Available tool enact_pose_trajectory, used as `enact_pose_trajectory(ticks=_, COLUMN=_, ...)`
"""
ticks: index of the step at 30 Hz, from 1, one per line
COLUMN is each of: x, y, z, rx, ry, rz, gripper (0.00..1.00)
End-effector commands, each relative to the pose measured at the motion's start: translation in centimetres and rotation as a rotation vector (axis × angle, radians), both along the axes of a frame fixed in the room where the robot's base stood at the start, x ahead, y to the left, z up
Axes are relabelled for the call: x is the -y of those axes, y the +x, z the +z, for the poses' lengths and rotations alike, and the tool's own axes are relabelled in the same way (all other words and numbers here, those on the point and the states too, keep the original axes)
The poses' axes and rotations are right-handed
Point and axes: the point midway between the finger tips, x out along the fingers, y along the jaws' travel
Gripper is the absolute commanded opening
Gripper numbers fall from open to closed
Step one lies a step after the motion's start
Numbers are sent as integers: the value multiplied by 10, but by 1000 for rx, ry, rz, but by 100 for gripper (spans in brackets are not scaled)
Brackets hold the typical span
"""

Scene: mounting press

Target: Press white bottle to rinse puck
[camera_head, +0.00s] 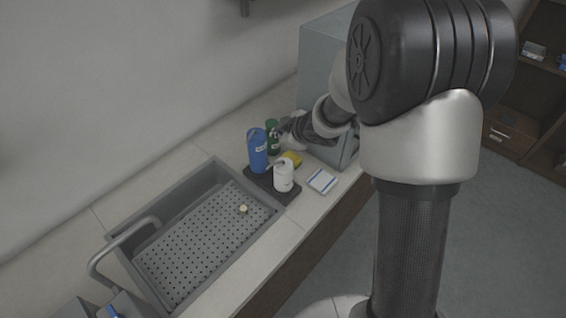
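The white bottle (284,178) stands upright on a dark tray (259,184) on the counter, right beside the sink. A small pale round object, seemingly the puck (243,209), lies on the perforated floor of the sink (195,250), near its right end. My gripper (288,133) is above the counter, behind and slightly right of the white bottle, close to the green bottle. It looks apart from the white bottle. Its fingers are small and dark here, and I cannot tell whether they are open or shut.
A blue bottle (257,150) and a green bottle (272,137) stand behind the white one. A yellow item (291,159) and a white-and-blue pad (322,181) lie to its right. A curved faucet (122,240) is at the sink's left. A grey cabinet (318,65) stands behind my arm.

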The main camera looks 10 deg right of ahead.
Motion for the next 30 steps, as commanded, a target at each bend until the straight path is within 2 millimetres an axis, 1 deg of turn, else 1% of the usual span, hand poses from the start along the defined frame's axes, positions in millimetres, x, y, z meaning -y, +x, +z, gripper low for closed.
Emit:
enact_pose_trajectory(ticks=4, x=0, y=0, z=-2, rx=-1, ry=0, rz=-1, gripper=0)
enact_pose_trajectory(ticks=8, x=0, y=0, z=-8, rx=0, ry=0, rz=-2, gripper=0)
enact_pose_trajectory(ticks=14, x=0, y=0, z=-29, rx=0, ry=-1, rz=-2, gripper=0)
enact_pose_trajectory(ticks=24, x=0, y=0, z=-76, rx=-1, ry=0, rz=-2, gripper=0)
enact_pose_trajectory(ticks=27, x=0, y=0, z=-84, rx=-1, ry=0, rz=-3, gripper=0)
enact_pose_trajectory(ticks=30, x=0, y=0, z=-88, rx=0, ry=0, rz=-2, gripper=0)
